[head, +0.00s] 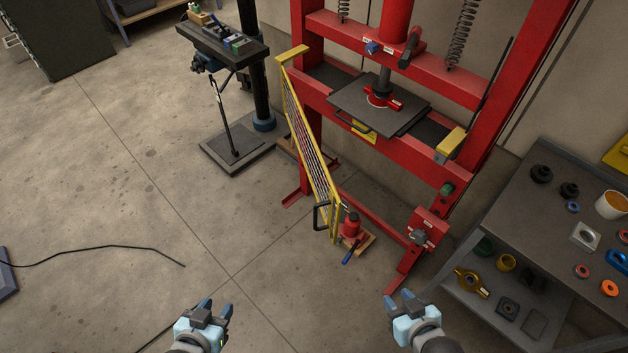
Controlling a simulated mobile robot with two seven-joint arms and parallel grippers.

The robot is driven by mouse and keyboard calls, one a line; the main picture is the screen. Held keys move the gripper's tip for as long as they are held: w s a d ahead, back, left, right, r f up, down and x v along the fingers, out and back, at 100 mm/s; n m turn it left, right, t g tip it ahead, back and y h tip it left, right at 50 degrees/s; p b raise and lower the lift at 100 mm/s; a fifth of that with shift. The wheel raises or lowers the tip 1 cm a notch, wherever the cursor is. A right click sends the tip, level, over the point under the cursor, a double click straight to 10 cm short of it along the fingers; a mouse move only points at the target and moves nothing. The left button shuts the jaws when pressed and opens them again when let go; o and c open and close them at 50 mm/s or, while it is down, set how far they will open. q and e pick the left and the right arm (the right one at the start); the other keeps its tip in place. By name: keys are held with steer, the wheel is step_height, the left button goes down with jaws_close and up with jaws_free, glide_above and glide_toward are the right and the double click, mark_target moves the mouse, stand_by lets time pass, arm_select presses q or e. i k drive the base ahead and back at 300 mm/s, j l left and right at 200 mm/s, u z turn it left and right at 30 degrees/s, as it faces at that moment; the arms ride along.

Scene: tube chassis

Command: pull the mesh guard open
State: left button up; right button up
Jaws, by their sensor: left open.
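The mesh guard (311,150) is a yellow-framed panel on the left side of the red press (385,148). It stands swung out from the press front, its free end towards me, and the press opening is uncovered. A black handle (318,216) sits near its free end. My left gripper (216,308) is open and empty, lower left of the handle and apart from it. My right gripper (399,300) looks open and empty, lower right of the guard, also apart from it.
A red bottle jack (351,224) stands on the floor beside the guard's free end. A grey cart (545,215) with loose parts is at the right. A drill press (235,140) stands behind left. Floor at left is mostly clear, with a black cable (110,247).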

mark_target(320, 204)
steer(key=i+j+z, duration=0.45)
steer(key=j, duration=0.3)
steer(key=i+j+z, duration=0.2)
steer(key=j+z, duration=0.3)
steer(key=j, duration=0.35)
steer(key=i+j+z, duration=0.1)
steer(key=j+z, duration=0.35)
steer(key=j, duration=0.45)
steer(key=j+z, duration=0.5)
steer(key=j, duration=0.45)
steer(key=k+j+z, duration=0.3)
steer(key=j+z, duration=0.15)
steer(key=j, duration=0.45)
